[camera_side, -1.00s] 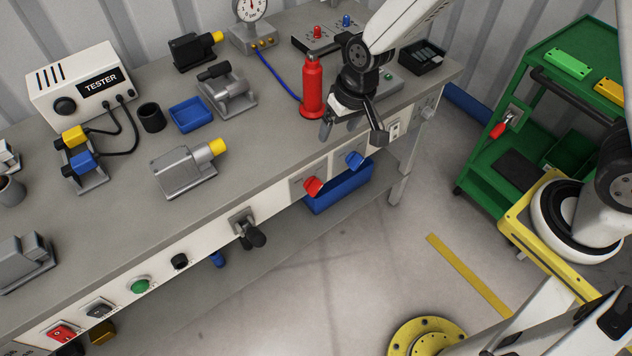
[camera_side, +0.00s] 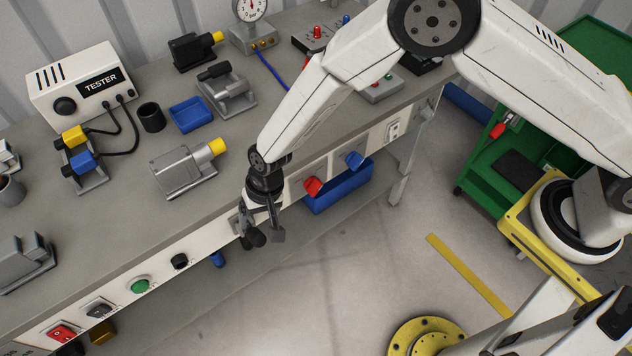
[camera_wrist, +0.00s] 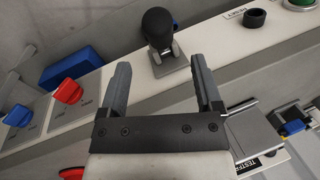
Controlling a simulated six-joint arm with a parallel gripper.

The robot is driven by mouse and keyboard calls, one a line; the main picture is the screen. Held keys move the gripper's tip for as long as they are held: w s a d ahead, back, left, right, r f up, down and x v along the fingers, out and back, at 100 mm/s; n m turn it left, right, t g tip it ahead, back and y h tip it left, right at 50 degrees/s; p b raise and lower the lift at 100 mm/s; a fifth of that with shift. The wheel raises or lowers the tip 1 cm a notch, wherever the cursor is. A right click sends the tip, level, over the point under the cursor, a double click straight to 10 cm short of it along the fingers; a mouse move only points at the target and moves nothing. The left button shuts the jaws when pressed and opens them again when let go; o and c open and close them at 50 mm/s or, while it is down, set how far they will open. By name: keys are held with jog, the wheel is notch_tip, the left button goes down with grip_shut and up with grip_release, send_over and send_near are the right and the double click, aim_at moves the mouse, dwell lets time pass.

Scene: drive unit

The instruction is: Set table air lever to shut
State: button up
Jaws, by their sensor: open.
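A lever with a black handle (camera_side: 256,239) on a metal base sticks out of the bench's front panel. In the wrist view the black handle (camera_wrist: 158,28) stands just beyond the fingertips, roughly centred between them. My gripper (camera_side: 262,226) is right at this lever in the side view and partly hides it. In the wrist view my gripper (camera_wrist: 160,68) is open, with nothing between its fingers. A red lever (camera_side: 313,186) and a blue lever (camera_side: 354,160) are on the panel to the right. I cannot read which lever is labelled table air.
A grey motor with a yellow end (camera_side: 188,170) stands on the bench close to my gripper. A blue bin (camera_side: 342,190) is below the panel. A black knob (camera_side: 180,261) and a green button (camera_side: 140,285) are farther left.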

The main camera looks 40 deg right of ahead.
aim_at(256, 231)
jog(key=shift+f, duration=0.15)
jog(key=shift+x, duration=3.75)
grip_shut()
